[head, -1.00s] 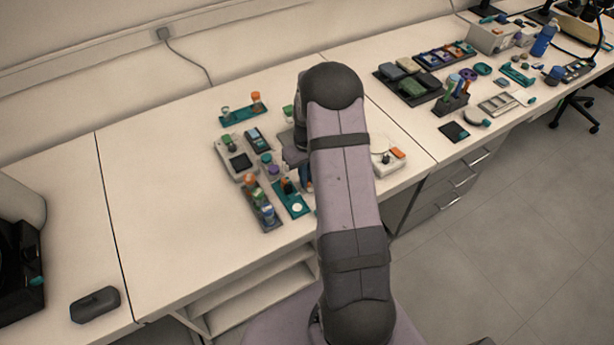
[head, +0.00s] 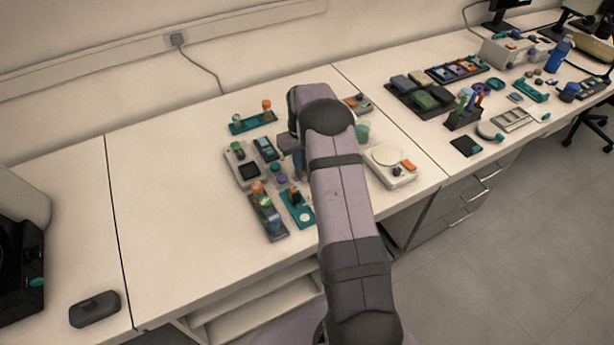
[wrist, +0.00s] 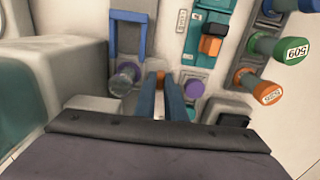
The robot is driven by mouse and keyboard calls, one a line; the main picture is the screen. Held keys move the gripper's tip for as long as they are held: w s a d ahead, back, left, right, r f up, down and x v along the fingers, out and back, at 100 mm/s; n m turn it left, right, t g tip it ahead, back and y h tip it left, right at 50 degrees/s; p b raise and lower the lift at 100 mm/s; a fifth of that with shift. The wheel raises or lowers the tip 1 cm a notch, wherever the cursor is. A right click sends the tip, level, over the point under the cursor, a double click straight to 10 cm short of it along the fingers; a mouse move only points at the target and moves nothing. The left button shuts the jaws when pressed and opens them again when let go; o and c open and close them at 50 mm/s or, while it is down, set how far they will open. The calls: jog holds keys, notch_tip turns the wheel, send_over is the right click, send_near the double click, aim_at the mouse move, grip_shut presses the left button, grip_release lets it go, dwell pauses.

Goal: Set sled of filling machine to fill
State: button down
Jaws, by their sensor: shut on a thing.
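In the wrist view my gripper (wrist: 160,88) points into a pale machine, with its two blue fingers close together. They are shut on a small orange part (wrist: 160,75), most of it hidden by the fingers. I cannot tell whether this part belongs to the sled. A blue frame (wrist: 114,38) and a clear round cylinder (wrist: 125,79) are to its left. A teal panel with an orange and black switch (wrist: 210,44) and a purple round knob (wrist: 194,89) are to its right. In the head view my arm hides much of the work spot.
Green-capped (wrist: 291,50) and orange-capped (wrist: 268,93) vials stand close on the right in the wrist view. In the head view a vial rack (head: 276,233) and a white device with an orange button (head: 393,176) flank my arm. The left bench is largely clear.

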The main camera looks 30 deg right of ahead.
jog(key=shift+w, duration=0.6)
jog(key=c, duration=2.1)
grip_release()
jog(key=shift+r, duration=0.15)
notch_tip(320, 180, up, 7)
jog(key=shift+f+b, duration=0.1)
jog(key=shift+b, duration=0.85)
